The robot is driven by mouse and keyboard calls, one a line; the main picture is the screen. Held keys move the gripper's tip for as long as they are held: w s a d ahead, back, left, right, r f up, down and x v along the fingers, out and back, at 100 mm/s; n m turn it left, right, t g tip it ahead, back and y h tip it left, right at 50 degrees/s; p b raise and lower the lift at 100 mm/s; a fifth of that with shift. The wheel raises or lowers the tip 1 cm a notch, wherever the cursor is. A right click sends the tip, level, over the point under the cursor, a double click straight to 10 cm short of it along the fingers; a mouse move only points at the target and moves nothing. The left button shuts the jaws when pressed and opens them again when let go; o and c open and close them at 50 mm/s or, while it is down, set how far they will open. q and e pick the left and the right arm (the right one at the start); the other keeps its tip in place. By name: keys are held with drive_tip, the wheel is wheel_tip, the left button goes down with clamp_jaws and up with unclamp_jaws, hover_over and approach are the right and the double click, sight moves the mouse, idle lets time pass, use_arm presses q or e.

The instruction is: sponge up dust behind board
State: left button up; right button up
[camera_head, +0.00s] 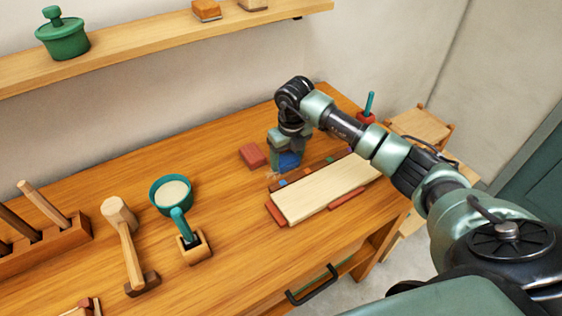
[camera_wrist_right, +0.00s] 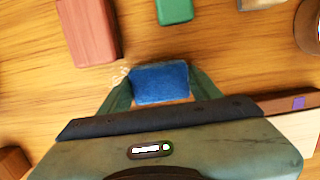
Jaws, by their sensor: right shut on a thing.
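The blue sponge (camera_head: 289,161) is at the table behind the pale wooden board. My right gripper (camera_head: 287,152) is shut on the sponge, which shows between its fingers in the right wrist view (camera_wrist_right: 160,83). A small patch of pale dust (camera_wrist_right: 122,72) lies on the wood beside the sponge's left side. The pale board (camera_head: 325,188) lies flat in front of the gripper, with red blocks along its edges. I cannot tell whether the sponge presses on the table. My left gripper is not in view.
A red block (camera_head: 253,156) lies left of the gripper, and a green block (camera_wrist_right: 175,10) lies behind it.

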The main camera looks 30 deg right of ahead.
drive_tip(key=shift+d, duration=0.75)
drive_tip(key=shift+s+a+f, duration=0.1)
drive_tip(key=shift+a, duration=2.45)
drive_tip(key=shift+d+f+b, duration=0.1)
drive_tip(key=shift+d+b, duration=0.4)
drive_tip(key=shift+d, duration=2)
drive_tip(key=shift+a+p, duration=0.45)
drive_tip(key=shift+a, duration=2.05)
drive_tip(key=shift+d, duration=0.1)
drive_tip(key=shift+d+b, duration=0.65)
drive_tip(key=shift+d, duration=1.75)
drive_tip(key=shift+a+p, duration=0.3)
drive_tip(key=shift+a, duration=2.25)
